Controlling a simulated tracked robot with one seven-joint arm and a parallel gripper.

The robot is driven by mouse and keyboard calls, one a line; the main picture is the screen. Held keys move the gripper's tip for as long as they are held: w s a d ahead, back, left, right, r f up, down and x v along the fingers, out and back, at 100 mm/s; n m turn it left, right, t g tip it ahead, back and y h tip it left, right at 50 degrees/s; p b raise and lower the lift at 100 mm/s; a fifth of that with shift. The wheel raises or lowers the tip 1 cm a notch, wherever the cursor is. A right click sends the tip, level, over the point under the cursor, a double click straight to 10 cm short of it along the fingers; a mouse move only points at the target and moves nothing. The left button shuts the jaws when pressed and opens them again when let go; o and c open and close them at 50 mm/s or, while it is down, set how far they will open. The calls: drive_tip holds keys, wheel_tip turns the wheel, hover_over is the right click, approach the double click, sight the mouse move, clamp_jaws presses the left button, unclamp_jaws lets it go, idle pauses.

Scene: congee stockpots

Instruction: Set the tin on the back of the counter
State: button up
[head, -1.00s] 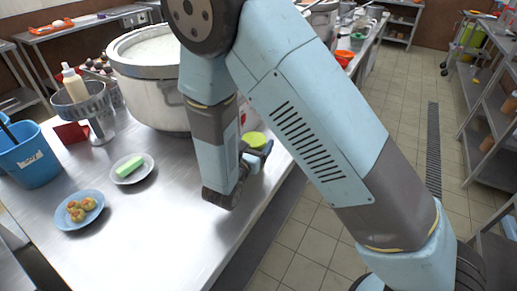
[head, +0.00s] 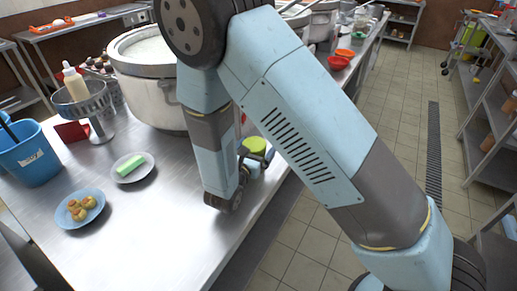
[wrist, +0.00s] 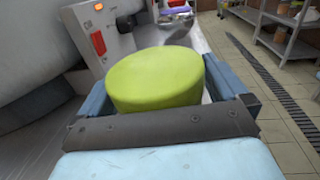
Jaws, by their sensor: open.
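The tin has a yellow-green round top and shows near the counter's right edge in the head view (head: 255,145), partly hidden by my arm. In the wrist view the tin (wrist: 155,80) fills the middle, upright, between the two blue fingers. My gripper (wrist: 160,88) is open around the tin, one finger on each side. Whether either finger touches it I cannot tell. In the head view my gripper (head: 255,162) is low at the tin's near side. The steel counter (head: 150,225) lies under them.
A large stockpot (head: 150,95) stands behind, left of my arm. A plate with a green block (head: 131,165), a blue plate of food (head: 82,208) and a blue bucket (head: 28,155) are at left. Red bowls (head: 338,62) stand farther back. The front middle of the counter is clear.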

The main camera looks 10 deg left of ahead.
drive_tip(key=shift+s+r, duration=0.1)
drive_tip(key=v, duration=1.2)
